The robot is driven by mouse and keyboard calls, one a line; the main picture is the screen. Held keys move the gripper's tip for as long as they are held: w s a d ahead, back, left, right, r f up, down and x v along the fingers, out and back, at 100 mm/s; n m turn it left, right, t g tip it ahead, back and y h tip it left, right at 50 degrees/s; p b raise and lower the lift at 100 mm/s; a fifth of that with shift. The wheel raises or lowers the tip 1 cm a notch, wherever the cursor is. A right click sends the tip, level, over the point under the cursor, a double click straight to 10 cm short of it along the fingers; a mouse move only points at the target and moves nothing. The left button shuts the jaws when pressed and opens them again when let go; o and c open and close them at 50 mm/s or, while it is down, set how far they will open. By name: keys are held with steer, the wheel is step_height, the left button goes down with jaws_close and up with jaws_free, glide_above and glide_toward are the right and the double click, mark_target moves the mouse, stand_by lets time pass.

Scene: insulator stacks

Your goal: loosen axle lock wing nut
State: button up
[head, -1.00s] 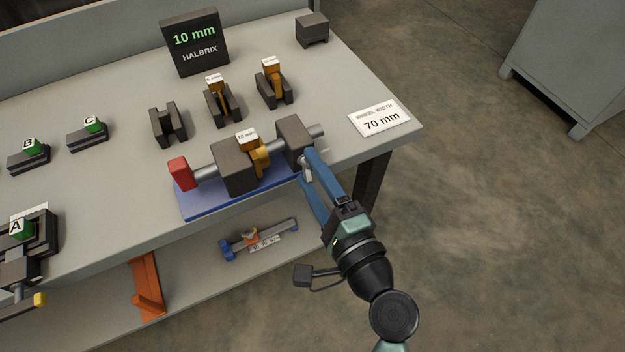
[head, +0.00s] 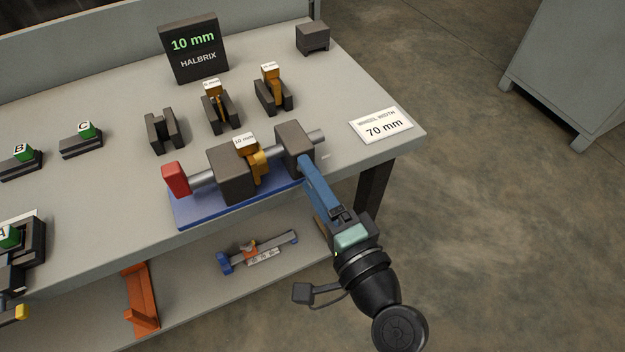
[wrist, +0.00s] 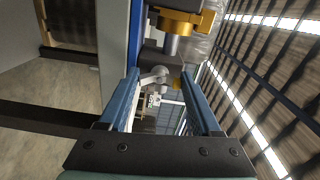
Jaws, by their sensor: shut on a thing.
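The axle fixture stands on a blue base (head: 185,213) at the table's front edge. It has two dark blocks (head: 231,175), a grey axle (head: 318,137) with a red end (head: 176,179), and a gold spacer (head: 258,166) tagged 10 mm between the blocks. My gripper (head: 305,164) is at the front of the right block. In the wrist view a light grey wing nut (wrist: 155,76) lies between the blue fingertips, and my gripper is shut on it. In the head view the wing nut is hidden behind the fingers.
Dark holders with gold spacers (head: 272,94) and an empty holder (head: 164,132) stand behind the fixture. A 10 mm display (head: 194,48) is at the back, a 70 mm card (head: 382,125) at right. A lower shelf holds a blue-ended tool (head: 258,253).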

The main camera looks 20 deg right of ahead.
steer(key=o, duration=1.4)
steer(key=shift+s, duration=0.15)
steer(key=s, duration=0.4)
steer(key=s+b, duration=0.1)
steer(key=s, duration=0.7)
steer(key=shift+s+d, duration=0.25)
steer(key=shift+s, duration=0.1)
